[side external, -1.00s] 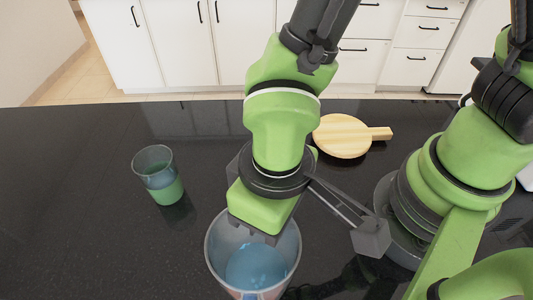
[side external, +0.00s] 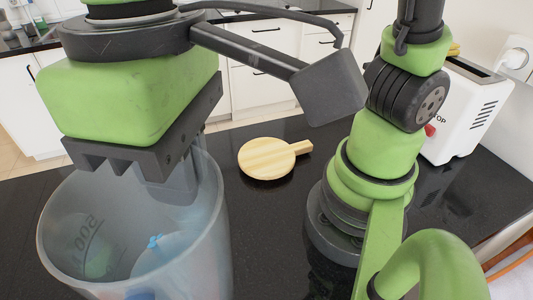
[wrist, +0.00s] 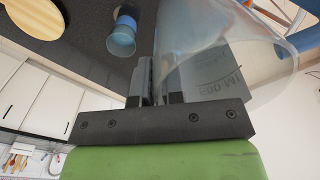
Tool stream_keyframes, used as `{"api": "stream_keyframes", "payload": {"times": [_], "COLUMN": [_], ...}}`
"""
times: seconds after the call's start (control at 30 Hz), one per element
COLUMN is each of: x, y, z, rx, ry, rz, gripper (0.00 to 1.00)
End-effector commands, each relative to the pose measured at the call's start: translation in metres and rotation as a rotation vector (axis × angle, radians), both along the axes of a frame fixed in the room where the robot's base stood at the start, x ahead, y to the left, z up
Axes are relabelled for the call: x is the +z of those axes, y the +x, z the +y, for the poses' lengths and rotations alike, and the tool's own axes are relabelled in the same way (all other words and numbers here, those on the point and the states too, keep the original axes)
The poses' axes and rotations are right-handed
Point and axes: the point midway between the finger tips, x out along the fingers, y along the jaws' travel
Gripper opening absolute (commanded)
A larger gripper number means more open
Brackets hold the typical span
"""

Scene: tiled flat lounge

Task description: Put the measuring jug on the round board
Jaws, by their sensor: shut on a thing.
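The measuring jug (side external: 75,245) is a large, clear, greyish vessel with printed marks, at the lower left of the side view, its base cut off. It also fills the upper right of the wrist view (wrist: 215,60). My gripper (side external: 185,175) is shut on the jug's wall at its rim, with a finger reaching down inside. In the wrist view my gripper (wrist: 160,80) shows the wall between its fingers. The round board (side external: 266,158), pale wood with a short handle, lies flat on the dark counter, right of and beyond the jug. Its edge shows in the wrist view (wrist: 10,25).
A blue cup (wrist: 122,38) stands on the counter in the wrist view, between the board and the jug. A white toaster (side external: 462,110) stands at the right behind my base. The counter around the board (side external: 250,200) is clear.

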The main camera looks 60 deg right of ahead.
Motion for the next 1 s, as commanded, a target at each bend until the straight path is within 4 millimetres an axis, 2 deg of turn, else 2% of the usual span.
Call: {"api": "stream_keyframes", "payload": {"times": [0.17,0.37,0.57,0.77,1.0], "x": [0.019,0.016,0.016,0.016,0.016], "y": [0.000,0.019,0.043,0.074,0.106], "z": [0.000,-0.015,-0.038,-0.081,-0.166], "rx": [-0.002,-0.002,0.004,0.012,0.033], "ry": [0.005,-0.002,-0.005,-0.009,-0.012], "rz": [-0.002,-0.001,-0.002,-0.003,-0.003], "gripper": [0.00,0.00,0.00,0.00,0.00]}}
